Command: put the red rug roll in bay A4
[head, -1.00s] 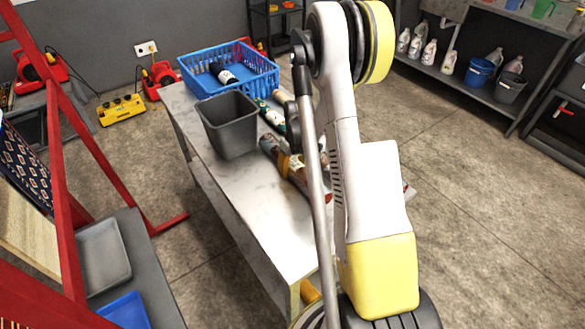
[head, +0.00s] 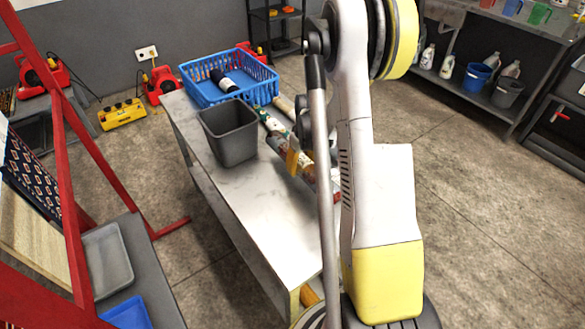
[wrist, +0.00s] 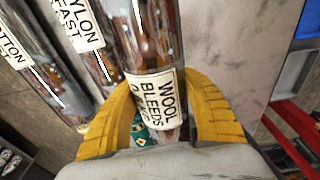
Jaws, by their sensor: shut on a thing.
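My gripper (wrist: 160,88) is shut, its yellow fingers on both sides of a dark reddish-brown patterned roll (wrist: 150,45) in the wrist view. The roll carries a white label reading "WOOL BLEEDS" with a further line partly hidden. I take it for the red rug roll. In the head view a yellow finger (head: 292,156) shows beside the rolls, while my arm hides most of the grip and the roll. I cannot tell the height of the roll above the table. No bay marked A4 is readable in either view.
Other labelled rolls, nylon (wrist: 95,50) and cotton (wrist: 30,50), lie left of the held one. The pale table (head: 245,215) also bears a grey bin (head: 229,135) and a blue basket (head: 262,90). A red frame (head: 95,160) stands at left. The table's near end is clear.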

